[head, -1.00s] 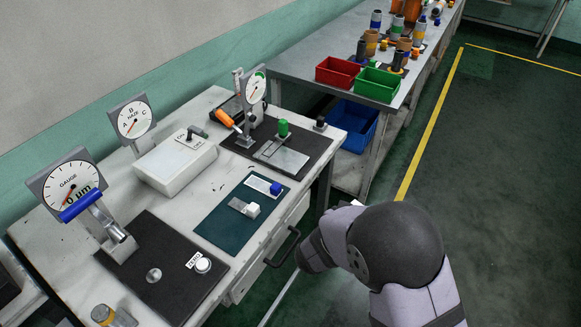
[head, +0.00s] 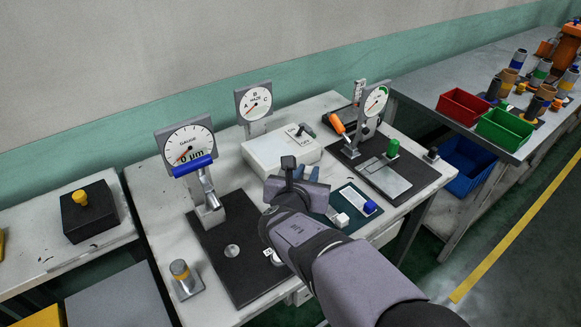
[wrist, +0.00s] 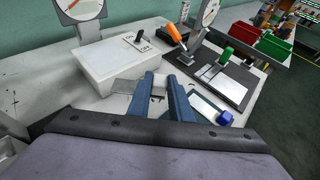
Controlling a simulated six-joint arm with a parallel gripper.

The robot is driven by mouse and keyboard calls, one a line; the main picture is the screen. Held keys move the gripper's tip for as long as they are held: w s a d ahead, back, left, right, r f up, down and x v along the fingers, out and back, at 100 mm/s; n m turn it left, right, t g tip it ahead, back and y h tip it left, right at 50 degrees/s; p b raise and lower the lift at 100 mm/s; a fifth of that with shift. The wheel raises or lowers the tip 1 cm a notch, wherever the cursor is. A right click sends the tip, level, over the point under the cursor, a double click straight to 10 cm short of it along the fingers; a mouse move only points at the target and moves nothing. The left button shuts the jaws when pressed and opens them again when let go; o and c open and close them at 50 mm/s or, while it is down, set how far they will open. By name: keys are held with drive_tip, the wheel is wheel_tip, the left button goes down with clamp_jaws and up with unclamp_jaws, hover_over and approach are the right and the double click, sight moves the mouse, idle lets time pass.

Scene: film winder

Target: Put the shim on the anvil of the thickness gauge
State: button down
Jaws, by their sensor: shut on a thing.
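The thickness gauge (head: 187,147) stands at the left of the bench in the head view, its dial reading 0 µm. Its anvil, a small round metal disc (head: 232,251), lies bare on a black base plate (head: 240,285). My gripper (head: 308,173) is above the bench, right of the gauge and in front of the white box. It is shut on a thin grey plate, the shim (wrist: 127,87), which shows beside the blue fingers in the wrist view. In the head view my gripper and arm hide the shim.
A teal mat (head: 330,217) holds a blue-knobbed piece (head: 370,207) and a white-knobbed block (head: 340,219). The white box (head: 280,150) and a second dial (head: 255,102) stand behind.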

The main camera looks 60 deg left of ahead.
drive_tip(key=shift+n+g+y, duration=0.3)
drive_tip(key=shift+n+g, duration=0.1)
drive_tip(key=shift+s+a+f, duration=0.3)
drive_tip(key=shift+s+f, duration=0.2)
drive_tip(key=shift+f, duration=1.05)
drive_tip(key=shift+s+a+f, duration=0.35)
drive_tip(key=shift+s+f, duration=0.1)
drive_tip(key=shift+f, duration=1.05)
drive_tip(key=shift+s+a+f, duration=0.3)
drive_tip(key=shift+s+f, duration=0.2)
drive_tip(key=shift+f, duration=1.05)
drive_tip(key=shift+f, duration=0.1)
drive_tip(key=c, duration=2)
unclamp_jaws()
drive_tip(key=shift+f, duration=0.1)
drive_tip(key=o, duration=0.4)
drive_tip(key=shift+r+p, duration=0.25)
drive_tip(key=shift+p, duration=0.05)
drive_tip(key=b+v, duration=0.2)
drive_tip(key=v, duration=1)
drive_tip(key=shift+f, duration=0.15)
